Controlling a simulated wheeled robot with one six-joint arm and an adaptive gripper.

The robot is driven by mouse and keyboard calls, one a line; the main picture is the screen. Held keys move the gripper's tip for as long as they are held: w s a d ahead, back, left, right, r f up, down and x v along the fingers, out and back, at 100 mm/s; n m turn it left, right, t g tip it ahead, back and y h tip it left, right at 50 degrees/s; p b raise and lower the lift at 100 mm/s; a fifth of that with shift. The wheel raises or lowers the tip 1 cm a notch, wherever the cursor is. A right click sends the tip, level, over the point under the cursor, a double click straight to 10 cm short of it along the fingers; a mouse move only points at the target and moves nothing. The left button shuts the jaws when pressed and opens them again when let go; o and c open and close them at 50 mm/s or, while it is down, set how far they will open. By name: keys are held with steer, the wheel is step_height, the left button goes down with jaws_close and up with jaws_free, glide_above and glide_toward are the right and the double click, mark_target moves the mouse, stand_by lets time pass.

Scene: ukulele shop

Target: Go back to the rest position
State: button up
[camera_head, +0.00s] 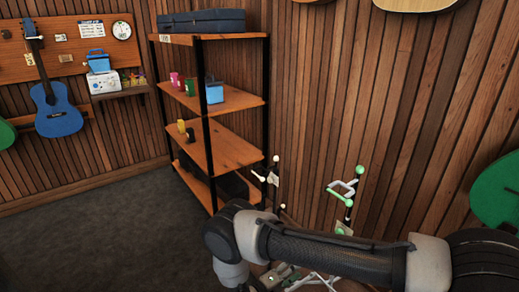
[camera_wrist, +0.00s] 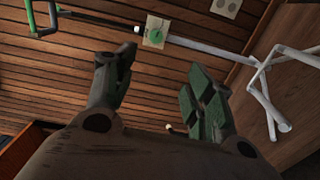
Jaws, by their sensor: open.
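My gripper (camera_wrist: 158,92) shows in the wrist view with its two fingers spread apart and nothing between them. Beyond the fingers is the wood-slat wall. In the head view my arm reaches in from the right edge, and its wrist bends down at the lower middle; the fingers cannot be made out there.
A wooden shelf unit (camera_head: 228,153) with black posts stands left of my arm. Instrument stands (camera_head: 345,190) with pale and green-tipped holders are close behind my arm. A blue ukulele (camera_head: 60,118) hangs on the left wall. The grey floor (camera_head: 90,235) at left is clear.

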steer(key=s+d+n+g+h, duration=0.1)
steer(key=s+d+n+g, duration=0.2)
steer(key=s+d+n, duration=0.15)
steer(key=s+d+r+m+g+y, duration=0.1)
steer(key=d+r+g+y, duration=0.35)
steer(key=r, duration=1.05)
steer(key=s+a+r+m+g+y, duration=0.15)
steer(key=r+g, duration=0.55)
steer(key=r, duration=0.7)
steer(key=s+d+r+m+t+y, duration=0.2)
steer(key=s+d+r+m+y, duration=0.1)
steer(key=r, duration=0.6)
steer(key=s+d+r+m+t+y, duration=0.2)
steer(key=s+d+r, duration=0.3)
steer(key=d+r, duration=0.3)
steer(key=s+d+r+m+t+y, duration=0.3)
steer(key=s+d+r+t+y, duration=0.1)
steer(key=r, duration=0.7)
steer(key=shift+d+m, duration=0.3)
steer(key=shift+d, duration=0.45)
steer(key=shift+s+t, duration=0.1)
steer(key=shift+t, duration=0.15)
